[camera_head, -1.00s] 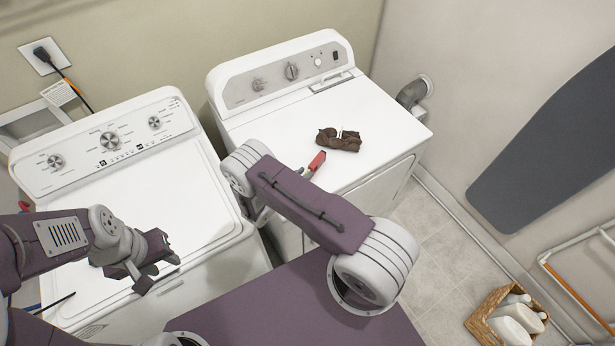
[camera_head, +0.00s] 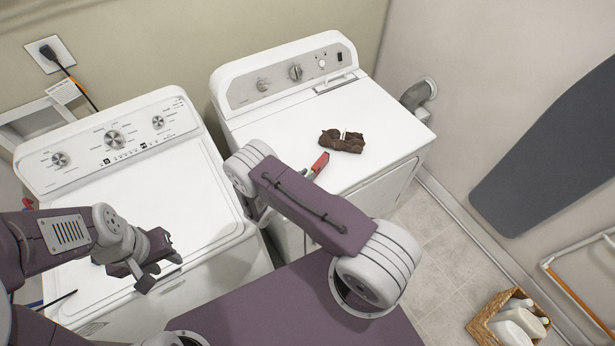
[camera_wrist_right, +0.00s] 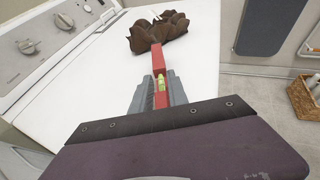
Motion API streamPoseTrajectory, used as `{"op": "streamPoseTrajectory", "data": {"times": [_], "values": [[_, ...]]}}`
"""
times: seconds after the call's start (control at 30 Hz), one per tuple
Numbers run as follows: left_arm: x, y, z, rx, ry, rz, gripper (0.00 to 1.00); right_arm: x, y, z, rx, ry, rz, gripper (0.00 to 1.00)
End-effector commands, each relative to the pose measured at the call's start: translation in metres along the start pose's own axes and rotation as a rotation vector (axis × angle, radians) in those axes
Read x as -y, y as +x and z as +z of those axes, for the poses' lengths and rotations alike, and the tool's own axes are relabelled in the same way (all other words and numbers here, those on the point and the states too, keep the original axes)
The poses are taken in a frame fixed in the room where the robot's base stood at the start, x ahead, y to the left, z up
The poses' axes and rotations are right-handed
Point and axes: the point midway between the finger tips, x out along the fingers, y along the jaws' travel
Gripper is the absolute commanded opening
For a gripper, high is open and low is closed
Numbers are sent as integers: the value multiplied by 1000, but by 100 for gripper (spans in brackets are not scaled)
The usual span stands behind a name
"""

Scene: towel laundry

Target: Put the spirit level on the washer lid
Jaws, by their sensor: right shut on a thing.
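The red spirit level (camera_head: 320,163) with a yellow-green vial is over the right machine's top. In the right wrist view the spirit level (camera_wrist_right: 158,62) points away from me, between the grey fingers of my right gripper (camera_wrist_right: 160,90), which is shut on it. In the head view my right gripper (camera_head: 308,177) is mostly hidden behind my arm. I cannot tell whether the level touches the surface. The washer lid (camera_head: 150,205) is the flat white top of the left machine. My left gripper (camera_head: 160,272) is open and empty above its front part.
A crumpled brown cloth (camera_head: 342,141) lies on the right machine, the dryer (camera_head: 375,115), just beyond the level's far end. A gap separates the two machines. A wicker basket with white bottles (camera_head: 508,318) stands on the floor at right. The lid's middle is clear.

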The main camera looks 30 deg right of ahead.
Motion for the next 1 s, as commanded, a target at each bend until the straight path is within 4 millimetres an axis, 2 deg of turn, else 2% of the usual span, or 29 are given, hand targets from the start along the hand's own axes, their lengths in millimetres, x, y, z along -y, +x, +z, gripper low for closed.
{"op": "streamPoseTrajectory", "data": {"times": [0.07,0.17,0.3,0.7,0.87,1.0], "values": [[0,3,0,0,0,0,36,2,0,0,-8,-4,-5,0],[0,7,1,0,0,0,36,1,-5,10,-6,-1,-3,0],[0,16,2,0,0,0,36,2,-15,36,-4,2,-1,0],[1,35,4,0,0,0,36,91,-36,84,-3,2,0,0],[1,39,4,0,0,0,36,111,-41,96,-2,2,1,0],[1,39,4,0,0,0,36,116,-42,100,-2,2,2,0]]}}
